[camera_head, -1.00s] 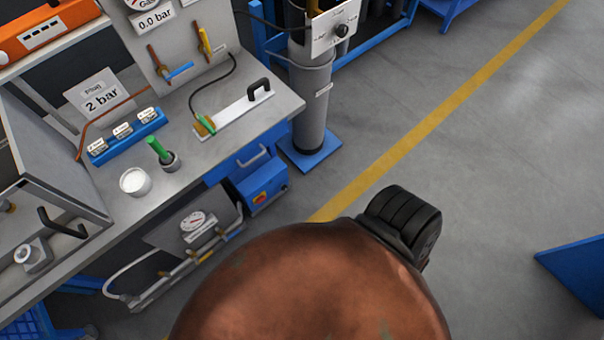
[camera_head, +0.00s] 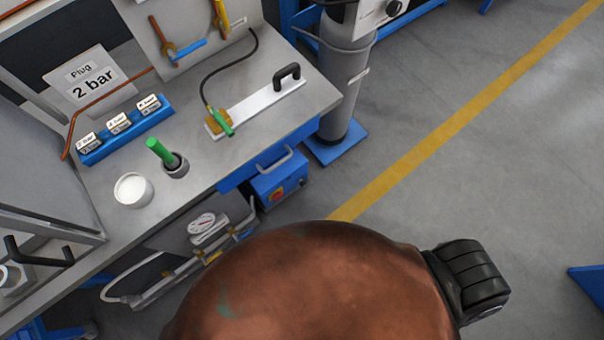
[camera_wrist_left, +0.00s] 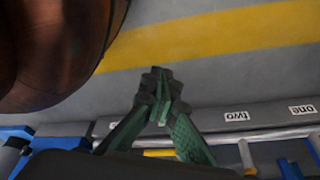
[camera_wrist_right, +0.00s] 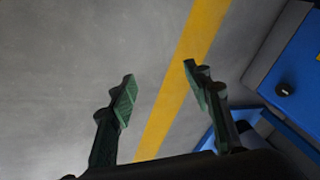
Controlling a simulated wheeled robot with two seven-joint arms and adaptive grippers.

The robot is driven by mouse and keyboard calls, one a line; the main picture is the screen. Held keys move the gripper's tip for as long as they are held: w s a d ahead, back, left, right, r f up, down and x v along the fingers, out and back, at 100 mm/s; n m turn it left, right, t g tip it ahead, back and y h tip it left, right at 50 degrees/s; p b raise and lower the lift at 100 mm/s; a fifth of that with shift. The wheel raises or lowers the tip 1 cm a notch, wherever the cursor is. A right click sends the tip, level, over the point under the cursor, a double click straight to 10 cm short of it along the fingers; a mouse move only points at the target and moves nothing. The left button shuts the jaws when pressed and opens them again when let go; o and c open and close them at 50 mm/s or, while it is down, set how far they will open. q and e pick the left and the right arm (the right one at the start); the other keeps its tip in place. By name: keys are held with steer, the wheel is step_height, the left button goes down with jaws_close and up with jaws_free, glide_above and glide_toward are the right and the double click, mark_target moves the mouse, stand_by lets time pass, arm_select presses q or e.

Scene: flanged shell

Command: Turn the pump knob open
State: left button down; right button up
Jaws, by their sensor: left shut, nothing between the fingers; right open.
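In the head view, a black knob (camera_head: 393,7) sits on a white panel (camera_head: 370,18) at the top of a grey column, cut by the top edge. In the right wrist view, another black knob (camera_wrist_right: 284,89) sits on a blue panel (camera_wrist_right: 300,68). I cannot tell which is the pump knob. My left gripper (camera_wrist_left: 160,88) is shut and empty, above the floor near the copper shell (camera_wrist_left: 50,45). My right gripper (camera_wrist_right: 158,82) is open and empty over the floor, apart from the blue panel. Neither gripper shows in the head view.
The large copper shell (camera_head: 310,285) fills the lower middle, with a black ribbed part (camera_head: 470,280) beside it. The workbench (camera_head: 230,160) stands left, with a blue box (camera_head: 280,185) and a gauge (camera_head: 202,223) below. Open floor with a yellow line (camera_head: 440,135) lies right.

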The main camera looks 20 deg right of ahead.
steer(key=w+a+f+m+t+b, duration=0.25)
steer(key=w+m+b, duration=0.25)
steer(key=w, duration=0.4)
steer(key=m+t+y+b, duration=0.2)
steer(key=m+t+b, duration=0.4)
steer(key=m+b, duration=1.25)
glide_toward(304, 185)
steer(key=d+x, duration=0.1)
steer(key=x, duration=0.3)
steer(key=shift+n, duration=0.45)
steer(key=x, duration=0.6)
steer(key=shift+w+a+f, duration=0.25)
steer(key=shift+a, duration=0.15)
arm_select(q)
steer(key=w+d+r+t+h, duration=0.1)
steer(key=w+d, duration=0.3)
steer(key=w, duration=0.4)
steer(key=w+d+r+t+h, duration=0.1)
steer(key=w+d+t, duration=0.3)
steer(key=w, duration=0.4)
steer(key=shift+w+d+r+h, duration=0.25)
steer(key=shift+d+h, duration=0.05)
steer(key=shift+d, duration=0.5)
arm_select(e)
steer(key=c, duration=1.2)
steer(key=shift+o, duration=0.2)
